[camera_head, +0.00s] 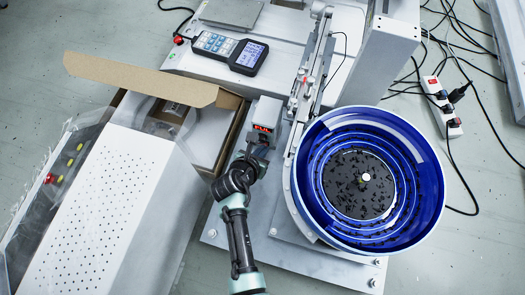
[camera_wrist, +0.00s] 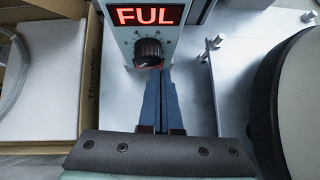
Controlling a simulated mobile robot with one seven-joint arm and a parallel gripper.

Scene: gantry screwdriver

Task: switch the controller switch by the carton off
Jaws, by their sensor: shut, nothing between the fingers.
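The controller (camera_head: 266,112) is a grey box beside the carton, with a lit red display. In the wrist view the controller (camera_wrist: 122,45) reads "FUL" above a black round knob (camera_wrist: 148,48). I cannot make out a separate on-off switch on it; the face below the knob is partly hidden. My gripper (camera_head: 260,149) is just in front of the controller's face. In the wrist view its blue fingers (camera_wrist: 162,74) are together and empty, with their tips just below and right of the knob. I cannot tell whether they touch it.
The open carton (camera_head: 141,78) is left of the controller; it also shows in the wrist view (camera_wrist: 93,75). A blue bowl feeder (camera_head: 428,190) with small black parts stands right. A handheld pendant (camera_head: 249,55) lies behind. A power strip (camera_head: 441,106) and cables are far right.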

